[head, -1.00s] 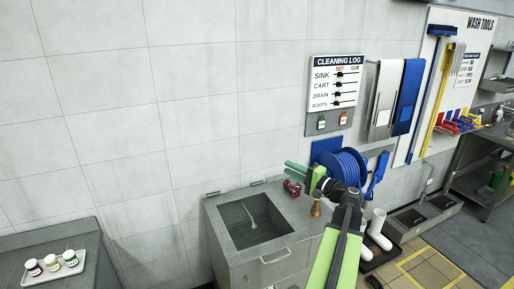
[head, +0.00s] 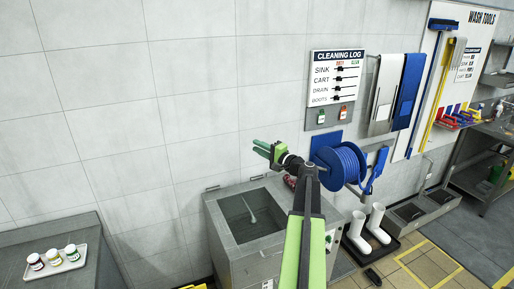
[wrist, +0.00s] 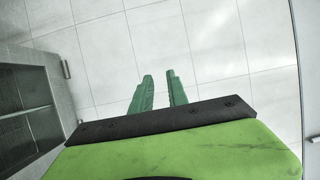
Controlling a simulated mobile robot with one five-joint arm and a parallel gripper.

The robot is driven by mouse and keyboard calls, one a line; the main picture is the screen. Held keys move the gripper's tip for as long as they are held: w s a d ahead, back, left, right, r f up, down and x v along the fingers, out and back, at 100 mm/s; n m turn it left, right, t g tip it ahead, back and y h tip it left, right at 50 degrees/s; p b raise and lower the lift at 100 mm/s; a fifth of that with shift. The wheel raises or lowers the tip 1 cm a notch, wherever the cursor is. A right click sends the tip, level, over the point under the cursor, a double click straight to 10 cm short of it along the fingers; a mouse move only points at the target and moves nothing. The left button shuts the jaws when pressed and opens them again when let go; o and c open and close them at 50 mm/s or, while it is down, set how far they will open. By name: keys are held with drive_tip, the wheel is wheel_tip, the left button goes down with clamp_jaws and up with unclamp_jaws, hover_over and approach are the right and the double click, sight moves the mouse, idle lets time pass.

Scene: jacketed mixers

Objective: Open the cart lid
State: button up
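The grey metal cart (head: 228,262) stands against the wall in the lower middle of the head view. Its lid (head: 224,198) lies flat on top, a grey frame around a dark see-through pane with a pale tool visible beneath. Hinges show at its wall side. The front handle is hard to make out beside my arm. My gripper (head: 257,147) is above and behind the lid, near the wall, apart from it. In the wrist view its two green fingers (wrist: 159,77) stand apart with nothing between them, and the cart's lid edge (wrist: 59,92) shows at the left.
A blue hose reel (head: 342,165) hangs on the wall right of my gripper. White boots (head: 375,222) stand on a tray right of the cart. A counter at left holds a tray of jars (head: 57,260). A cleaning log board (head: 336,80) is above.

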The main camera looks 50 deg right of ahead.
drive_tip(key=shift+w, duration=0.35)
clamp_jaws()
idle(1.2)
unclamp_jaws()
drive_tip(key=shift+s, duration=0.1)
drive_tip(key=s, duration=1.7)
drive_tip(key=shift+s+f+b, duration=0.15)
drive_tip(key=shift+f+b, duration=0.2)
drive_tip(key=shift+b, duration=0.1)
